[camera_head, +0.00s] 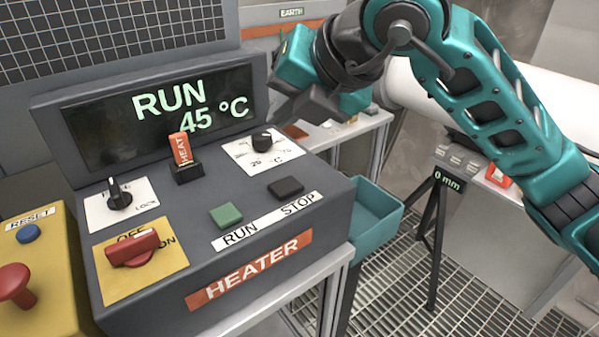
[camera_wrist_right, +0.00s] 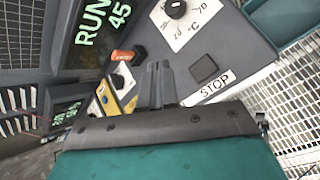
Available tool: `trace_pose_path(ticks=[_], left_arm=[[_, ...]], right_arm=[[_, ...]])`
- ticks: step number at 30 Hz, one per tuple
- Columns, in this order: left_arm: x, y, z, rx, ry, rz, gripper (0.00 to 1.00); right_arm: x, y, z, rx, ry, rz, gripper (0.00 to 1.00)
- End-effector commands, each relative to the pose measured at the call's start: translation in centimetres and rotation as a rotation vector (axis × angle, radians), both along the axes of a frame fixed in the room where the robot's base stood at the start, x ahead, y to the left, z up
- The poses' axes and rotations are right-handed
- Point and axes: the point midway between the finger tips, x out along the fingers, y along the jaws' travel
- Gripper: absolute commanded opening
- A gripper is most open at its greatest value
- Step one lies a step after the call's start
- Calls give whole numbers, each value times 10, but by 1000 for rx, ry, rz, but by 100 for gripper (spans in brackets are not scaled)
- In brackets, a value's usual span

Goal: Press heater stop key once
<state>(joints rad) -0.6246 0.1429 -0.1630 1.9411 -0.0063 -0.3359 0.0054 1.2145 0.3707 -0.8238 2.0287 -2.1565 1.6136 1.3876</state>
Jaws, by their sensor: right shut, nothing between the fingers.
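The heater box (camera_head: 300,215) is a dark grey console with an orange HEATER label. Its black STOP key (camera_head: 286,187) sits above the STOP label, to the right of the green RUN key (camera_head: 226,215). The display (camera_head: 165,112) reads RUN 45 °C. My right gripper (camera_head: 280,115) is shut and empty, above the back right of the box near the temperature dial (camera_head: 262,141). In the right wrist view the shut fingers (camera_wrist_right: 158,80) point over the panel, with the STOP key (camera_wrist_right: 204,69) to their right, apart from them. My left gripper is out of view.
An orange HEAT toggle (camera_head: 181,150) stands up from the panel, and a red OFF/ON switch (camera_head: 132,248) sits at its left. A yellow box (camera_head: 45,265) with a red button is further left. A teal bin (camera_head: 372,215) hangs right of the heater.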

Motion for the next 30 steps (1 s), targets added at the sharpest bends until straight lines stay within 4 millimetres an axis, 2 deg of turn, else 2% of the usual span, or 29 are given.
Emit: trace_pose_path(ticks=[4, 17, 23, 30], left_arm=[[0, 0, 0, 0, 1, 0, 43], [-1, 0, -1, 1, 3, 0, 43], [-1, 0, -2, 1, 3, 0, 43], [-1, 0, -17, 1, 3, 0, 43]], right_arm=[[3, -5, 5, -17, -20, -29, 0], [3, -4, 2, -16, -18, -29, 0], [3, -5, -12, -17, -17, -29, 0], [3, -5, -46, -17, -15, -28, 0]])
